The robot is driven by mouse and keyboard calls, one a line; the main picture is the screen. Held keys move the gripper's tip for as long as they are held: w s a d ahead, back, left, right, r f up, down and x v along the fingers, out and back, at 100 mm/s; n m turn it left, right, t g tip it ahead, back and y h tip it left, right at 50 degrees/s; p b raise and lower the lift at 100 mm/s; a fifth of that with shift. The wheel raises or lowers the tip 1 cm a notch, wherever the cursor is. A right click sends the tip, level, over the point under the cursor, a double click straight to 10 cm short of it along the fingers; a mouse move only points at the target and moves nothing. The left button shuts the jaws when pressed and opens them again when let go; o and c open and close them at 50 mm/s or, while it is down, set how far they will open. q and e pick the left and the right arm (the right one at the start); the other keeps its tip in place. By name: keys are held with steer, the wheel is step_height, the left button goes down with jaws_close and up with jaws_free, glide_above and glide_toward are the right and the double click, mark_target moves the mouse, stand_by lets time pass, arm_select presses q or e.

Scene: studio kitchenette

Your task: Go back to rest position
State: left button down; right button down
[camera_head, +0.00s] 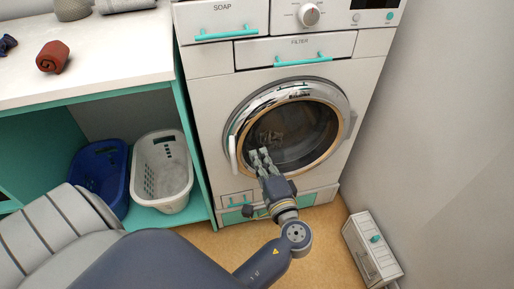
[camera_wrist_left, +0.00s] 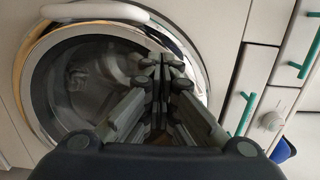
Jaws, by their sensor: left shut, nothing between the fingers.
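My left gripper (camera_head: 261,157) is shut and empty in front of the washing machine's round door (camera_head: 308,134). In the left wrist view the gripper (camera_wrist_left: 165,62) also shows with its fingertips together, over the door glass (camera_wrist_left: 88,82). I cannot tell whether the fingertips touch the glass. The door looks closed, with a white handle (camera_head: 232,154) at its left edge. A dark shape shows behind the glass. My right gripper is not in view.
A blue basket (camera_head: 84,158) and a white basket (camera_head: 188,188) stand on the shelf under the counter (camera_head: 110,62). A rolled red cloth (camera_head: 52,56) lies on the counter. A small white cabinet (camera_head: 360,240) stands by the right wall. Some floor (camera_head: 215,240) is clear.

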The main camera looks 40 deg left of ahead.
arm_select(q)
steer(key=v, duration=0.4)
steer(key=shift+s+d, duration=0.2)
steer(key=shift+s, duration=0.1)
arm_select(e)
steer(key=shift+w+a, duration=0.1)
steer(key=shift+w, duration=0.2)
